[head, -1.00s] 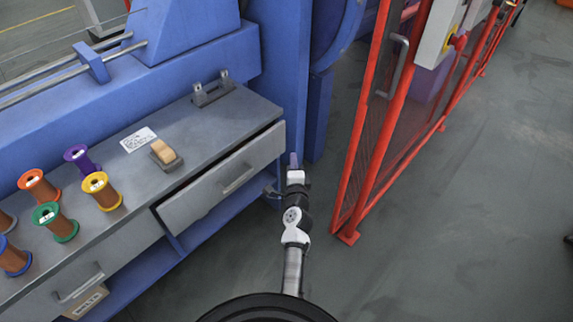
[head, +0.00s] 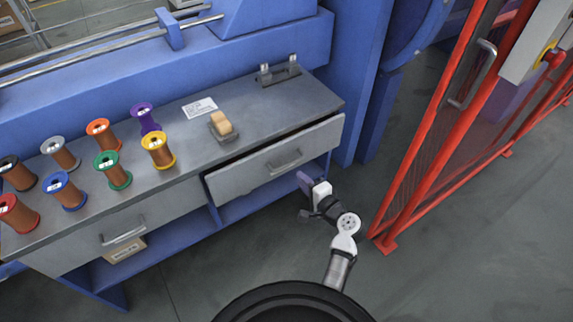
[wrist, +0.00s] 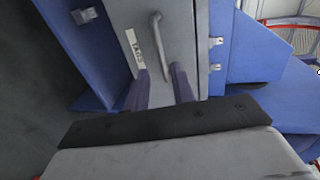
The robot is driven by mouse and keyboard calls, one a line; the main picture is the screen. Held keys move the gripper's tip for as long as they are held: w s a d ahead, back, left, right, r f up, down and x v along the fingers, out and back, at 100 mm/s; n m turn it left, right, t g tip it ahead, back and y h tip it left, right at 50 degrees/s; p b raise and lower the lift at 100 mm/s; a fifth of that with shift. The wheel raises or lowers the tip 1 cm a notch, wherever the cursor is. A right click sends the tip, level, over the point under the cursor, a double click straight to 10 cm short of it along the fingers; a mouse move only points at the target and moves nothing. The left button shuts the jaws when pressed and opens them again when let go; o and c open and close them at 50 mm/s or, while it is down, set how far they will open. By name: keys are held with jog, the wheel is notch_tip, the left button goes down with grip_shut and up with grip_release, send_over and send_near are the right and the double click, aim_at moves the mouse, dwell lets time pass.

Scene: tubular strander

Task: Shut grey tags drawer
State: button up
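The grey tags drawer (head: 275,158) is at the right end of the bench in the head view. It stands partly pulled out, with a dark gap along its top edge. Its bar handle (head: 285,165) is on the front. In the wrist view the drawer front (wrist: 180,25) shows the handle (wrist: 157,48) and a white label (wrist: 135,50) that seems to read TAGS. My gripper (head: 304,182) is just in front of the drawer's lower right part. Its two purple fingers (wrist: 160,82) are apart and empty, pointing at the front; whether they touch it is unclear.
Several wire spools (head: 112,170) stand on the grey bench top (head: 180,165), with a wood-topped block (head: 222,125) and a paper card (head: 199,109). Another drawer (head: 120,228) is at left. A red mesh fence (head: 440,130) stands close on the right. The floor (head: 470,250) is clear in front.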

aim_at(287, 166)
jog(key=p+x, duration=0.1)
jog(key=x, duration=0.9)
grip_shut()
jog(key=shift+w, duration=0.1)
